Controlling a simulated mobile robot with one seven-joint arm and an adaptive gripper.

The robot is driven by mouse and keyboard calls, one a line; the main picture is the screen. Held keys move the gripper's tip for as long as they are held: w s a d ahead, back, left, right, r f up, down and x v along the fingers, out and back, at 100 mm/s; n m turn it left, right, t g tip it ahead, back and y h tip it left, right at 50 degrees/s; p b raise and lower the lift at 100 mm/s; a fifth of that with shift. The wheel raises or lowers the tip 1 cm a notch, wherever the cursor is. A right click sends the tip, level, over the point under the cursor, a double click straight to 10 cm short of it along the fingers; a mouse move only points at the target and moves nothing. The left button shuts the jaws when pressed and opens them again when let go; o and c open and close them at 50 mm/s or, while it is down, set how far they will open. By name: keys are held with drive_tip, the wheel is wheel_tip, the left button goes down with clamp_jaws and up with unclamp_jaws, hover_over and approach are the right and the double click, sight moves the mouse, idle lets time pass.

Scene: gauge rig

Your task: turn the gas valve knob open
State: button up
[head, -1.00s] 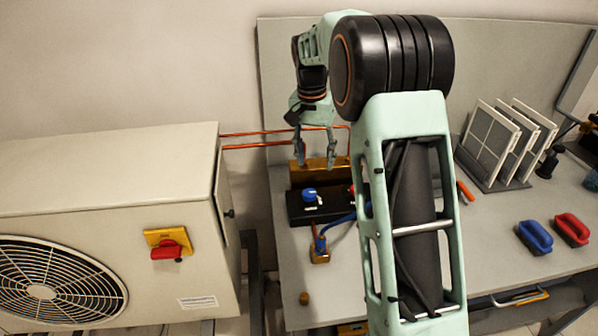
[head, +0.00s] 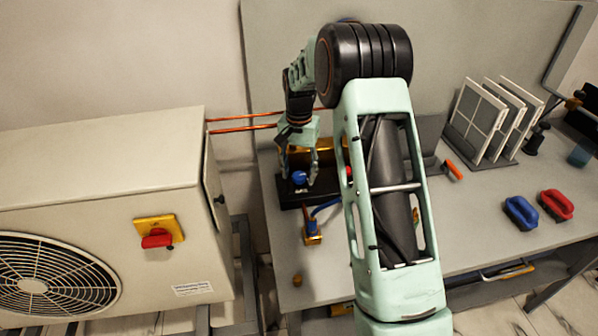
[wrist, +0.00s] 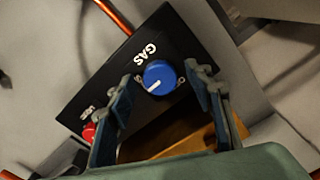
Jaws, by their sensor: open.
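The blue gas valve knob (head: 299,178) sits on a black panel (head: 283,190) on the bench. In the wrist view the knob (wrist: 159,77) has a white pointer line, aimed toward the lower left of the picture, and the panel (wrist: 100,85) is lettered "GAS". My gripper (head: 299,180) is open and points down at the knob. In the wrist view my gripper's fingertips (wrist: 158,78) stand on either side of the knob, with a visible gap on each side. I cannot tell how far above the panel the fingertips are.
A red knob (wrist: 89,132) is at the panel's other end. A brass block (head: 318,150) stands behind the panel, and a blue-handled brass fitting (head: 311,233) in front. An outdoor unit (head: 100,215) with a red switch (head: 157,238) stands left. Brushes (head: 521,212) lie on the right.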

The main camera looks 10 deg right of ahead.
drive_tip(key=shift+f, duration=0.1)
drive_tip(key=c, duration=1.1)
drive_tip(key=shift+c, duration=0.2)
drive_tip(key=shift+n, duration=0.3)
drive_tip(key=n, duration=0.3)
drive_tip(key=shift+n, duration=0.3)
drive_tip(key=n, duration=0.4)
drive_tip(key=shift+n, duration=0.3)
drive_tip(key=n, duration=0.4)
drive_tip(key=shift+n+p, duration=0.3)
drive_tip(key=shift+p, duration=0.1)
drive_tip(key=shift+w+n+p, duration=0.1)
drive_tip(key=shift+n+p, duration=0.2)
drive_tip(key=shift+n, duration=1.9)
